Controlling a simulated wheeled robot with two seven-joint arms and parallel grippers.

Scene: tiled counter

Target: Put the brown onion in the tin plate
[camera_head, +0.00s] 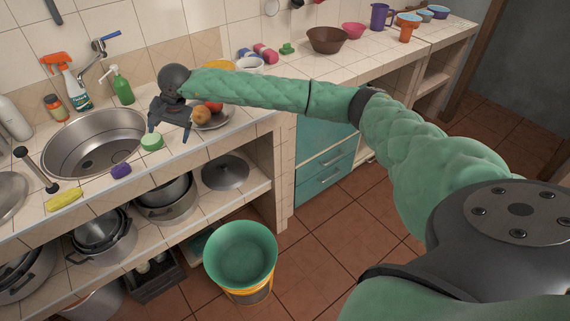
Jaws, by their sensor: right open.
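A round brown onion (201,117) shows at the left part of the shiny tin plate (226,122) on the counter. It overlaps the plate in the picture; I cannot tell exactly how it rests. A red tomato-like item (214,106) sits in the plate behind it, partly hidden by my arm. My right gripper (169,135) is open and empty, pointing down over the counter just left of the onion and plate, with its fingers apart. My right arm hides the back of the plate. My left gripper is not in view.
A sink (95,145) lies to the left, with a green soap bottle (122,85) and an orange-topped spray bottle (72,85) behind. A green sponge (152,142) lies near the gripper. A brown bowl (327,40) stands farther right. A green bucket (240,255) is on the floor.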

